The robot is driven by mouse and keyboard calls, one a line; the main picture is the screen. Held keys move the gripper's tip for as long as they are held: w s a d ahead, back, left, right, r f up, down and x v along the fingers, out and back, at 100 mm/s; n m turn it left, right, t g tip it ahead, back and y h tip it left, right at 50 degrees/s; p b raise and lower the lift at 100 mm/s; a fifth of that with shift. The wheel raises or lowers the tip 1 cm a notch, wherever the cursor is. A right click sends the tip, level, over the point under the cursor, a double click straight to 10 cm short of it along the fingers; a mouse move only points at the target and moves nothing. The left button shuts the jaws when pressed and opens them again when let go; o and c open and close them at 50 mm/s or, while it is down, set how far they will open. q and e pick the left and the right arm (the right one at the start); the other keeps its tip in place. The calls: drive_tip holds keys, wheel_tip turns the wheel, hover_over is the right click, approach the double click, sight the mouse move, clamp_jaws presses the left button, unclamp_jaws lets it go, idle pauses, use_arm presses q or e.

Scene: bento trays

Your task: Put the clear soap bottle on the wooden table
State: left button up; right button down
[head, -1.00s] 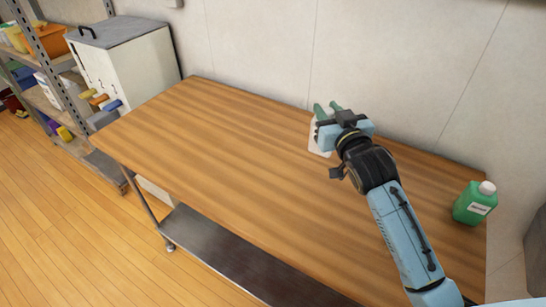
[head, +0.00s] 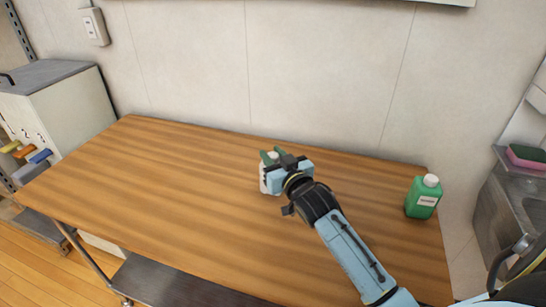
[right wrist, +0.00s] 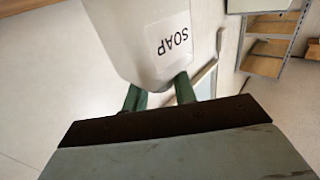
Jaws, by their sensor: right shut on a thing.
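The clear soap bottle (head: 264,183) is whitish and mostly hidden behind my right gripper (head: 270,158) in the head view. In the right wrist view the bottle (right wrist: 140,35) fills the top middle, with a label reading SOAP, between the green fingers of my right gripper (right wrist: 160,95). My right gripper is shut on it. The bottle is over the back middle of the wooden table (head: 170,190). I cannot tell whether its base touches the top. My left gripper is not in view.
A green bottle with a white cap (head: 422,197) stands at the table's right end. A sink with a pink and green sponge (head: 526,156) is at the far right. A white cabinet (head: 60,110) stands left of the table. The left half of the tabletop is clear.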

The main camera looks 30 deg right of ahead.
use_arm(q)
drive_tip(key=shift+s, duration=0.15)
use_arm(e)
drive_tip(key=c, duration=1.3)
unclamp_jaws()
drive_tip(key=shift+o, duration=0.9)
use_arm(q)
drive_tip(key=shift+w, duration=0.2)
use_arm(e)
drive_tip(key=shift+s+r, duration=0.1)
drive_tip(key=shift+r, duration=0.05)
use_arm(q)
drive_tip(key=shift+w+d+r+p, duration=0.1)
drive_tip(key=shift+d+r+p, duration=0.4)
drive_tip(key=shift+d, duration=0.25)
use_arm(e)
drive_tip(key=s, duration=1.1)
drive_tip(key=shift+s+a, duration=0.4)
drive_tip(key=shift+a, duration=0.05)
